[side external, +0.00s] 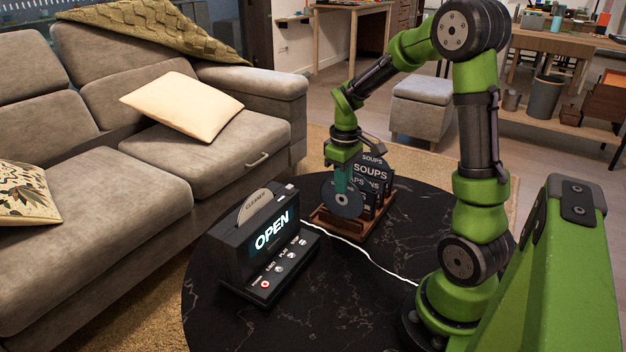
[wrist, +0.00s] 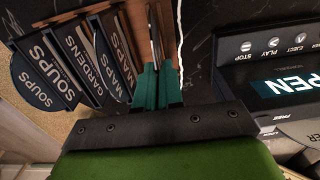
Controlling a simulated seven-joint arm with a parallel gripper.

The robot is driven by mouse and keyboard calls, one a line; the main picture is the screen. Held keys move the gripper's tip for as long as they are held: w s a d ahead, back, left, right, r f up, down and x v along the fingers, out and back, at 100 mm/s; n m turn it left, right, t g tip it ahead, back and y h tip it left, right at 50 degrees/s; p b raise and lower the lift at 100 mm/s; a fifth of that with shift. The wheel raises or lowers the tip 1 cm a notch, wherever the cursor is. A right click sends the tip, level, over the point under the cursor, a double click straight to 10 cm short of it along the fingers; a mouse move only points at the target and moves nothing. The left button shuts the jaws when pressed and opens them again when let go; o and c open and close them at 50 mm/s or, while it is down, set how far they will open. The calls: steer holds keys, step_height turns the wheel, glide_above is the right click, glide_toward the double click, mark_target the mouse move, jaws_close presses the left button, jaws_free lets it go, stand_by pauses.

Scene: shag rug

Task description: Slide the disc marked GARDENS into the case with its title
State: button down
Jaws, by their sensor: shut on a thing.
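My gripper (wrist: 157,75) has its teal fingers shut on a thin dark disc (wrist: 155,35), seen edge-on in the wrist view. In the side external view the held disc (side external: 346,203) hangs upright at the near left end of the wooden rack (side external: 322,221); I cannot read its label. The GARDENS case (wrist: 84,58) stands in the rack between the SOUPS case (wrist: 53,62) and the MAPS items (wrist: 118,65). A round SOUPS disc (wrist: 32,85) sticks out beside the SOUPS case. Whether the held disc touches the rack is unclear.
A black player (side external: 262,245) with a lit OPEN display and buttons stands left of the rack, with a CLEANER disc (side external: 255,205) upright in its top. A white cable (side external: 360,255) crosses the round black table (side external: 340,310). The table's front is clear.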

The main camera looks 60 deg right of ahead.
steer(key=s+a+r, duration=0.2)
steer(key=s+a, duration=0.2)
steer(key=s, duration=0.3)
steer(key=s+a+r, duration=0.1)
steer(key=s+a, duration=0.3)
steer(key=s, duration=0.3)
step_height(320, 180, up, 16)
steer(key=r, duration=0.1)
steer(key=w+d, duration=1.1)
steer(key=d, duration=0.3)
steer(key=w+d+f, duration=0.3)
steer(key=d+f, duration=0.3)
steer(key=shift+s+f, duration=0.1)
steer(key=shift+f, duration=0.05)
steer(key=shift+f, duration=2.75)
